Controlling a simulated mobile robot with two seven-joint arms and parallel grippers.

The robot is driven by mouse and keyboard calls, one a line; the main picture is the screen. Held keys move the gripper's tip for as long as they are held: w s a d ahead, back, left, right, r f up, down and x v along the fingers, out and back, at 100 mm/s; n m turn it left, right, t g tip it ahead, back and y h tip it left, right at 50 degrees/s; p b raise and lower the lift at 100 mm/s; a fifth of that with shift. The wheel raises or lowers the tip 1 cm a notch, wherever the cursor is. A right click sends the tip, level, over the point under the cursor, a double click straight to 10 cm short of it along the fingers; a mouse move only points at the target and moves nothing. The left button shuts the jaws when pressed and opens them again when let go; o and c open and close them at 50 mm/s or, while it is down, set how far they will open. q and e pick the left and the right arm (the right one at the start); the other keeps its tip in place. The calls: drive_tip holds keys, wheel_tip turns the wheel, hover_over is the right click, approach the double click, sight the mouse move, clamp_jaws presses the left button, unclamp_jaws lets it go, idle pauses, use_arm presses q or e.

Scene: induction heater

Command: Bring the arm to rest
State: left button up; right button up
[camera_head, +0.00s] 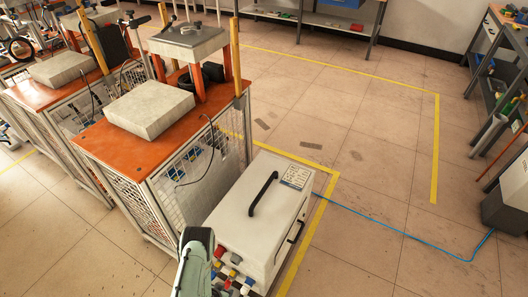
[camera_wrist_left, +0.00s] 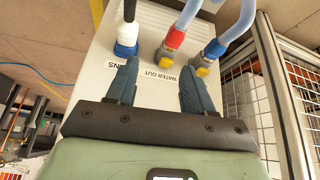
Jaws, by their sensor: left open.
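My left arm (camera_head: 194,262), pale green, comes up from the bottom edge in the head view, beside the front of a white box. My left gripper (camera_wrist_left: 160,78) is open in the left wrist view, its two dark blue fingers apart with nothing between them. The white box, likely the induction heater (camera_head: 253,213), stands on the floor with a black handle on top. In the left wrist view the fingers point towards its panel (camera_wrist_left: 150,40), with "WATER OUT" lettering and a blue, a red and another blue connector. Whether they touch the panel I cannot tell. My right gripper is not in view.
Workbenches with orange tops (camera_head: 95,140) and grey blocks stand left of the box. A mesh cage side (camera_wrist_left: 302,100) is close on the right in the wrist view. A blue cable (camera_head: 400,232) crosses the floor. Open tiled floor (camera_head: 330,110) lies behind, marked with yellow lines.

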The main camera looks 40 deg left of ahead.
use_arm(q)
drive_tip(key=s+d+r+g+h+p, duration=0.2)
drive_tip(key=d+r+g+p, duration=0.1)
drive_tip(key=d+r, duration=0.8)
drive_tip(key=s+d+r+n+g+h+p, duration=0.1)
drive_tip(key=s+d+r+g+h+p, duration=0.1)
drive_tip(key=d+r, duration=0.9)
wheel_tip(320, 180, up, 5)
drive_tip(key=s+g+p, duration=0.1)
drive_tip(key=p, duration=0.1)
drive_tip(key=shift+s+d+g+h+p, duration=0.3)
drive_tip(key=shift+h+p, duration=0.05)
drive_tip(key=shift+h, duration=0.05)
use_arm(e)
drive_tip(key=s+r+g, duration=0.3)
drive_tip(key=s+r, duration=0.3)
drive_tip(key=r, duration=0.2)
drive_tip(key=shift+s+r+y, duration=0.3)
use_arm(q)
drive_tip(key=shift+f, duration=0.1)
